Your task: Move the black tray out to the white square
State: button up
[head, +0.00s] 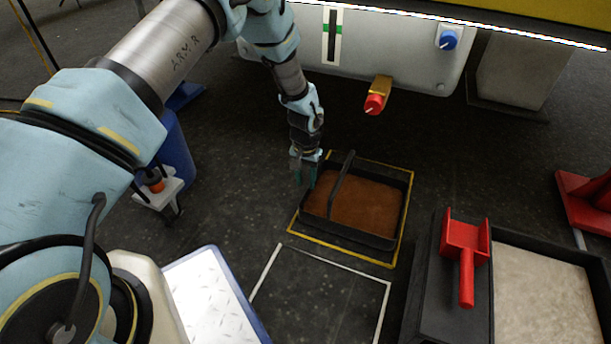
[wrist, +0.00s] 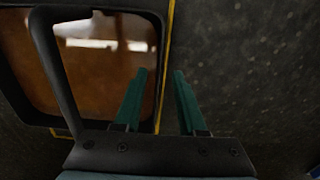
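The black tray (head: 346,234) sits on the floor inside a yellow outline, holding brown, shiny liquid. A black bar handle (head: 341,183) arches over it. The white square (head: 336,264) is an outline on the floor just in front of the tray, and its inside is empty. My gripper (head: 307,182) is at the tray's left side, beside the handle. The handle (wrist: 52,75) passes left of both fingers there. The tray's far-side rim is partly hidden by the handle.
A grey machine panel (head: 400,55) with a red knob (head: 374,104) on a bracket stands behind the tray. A black bin (head: 425,290) with a red holder (head: 466,250) stands at right. A white-topped platform (head: 212,295) lies left of the white square.

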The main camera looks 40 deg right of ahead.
aim_at(306, 192)
notch_tip(306, 192, down, 7)
jog(key=b, duration=0.3)
jog(key=shift+f, duration=0.15)
grip_shut()
dwell(1.3)
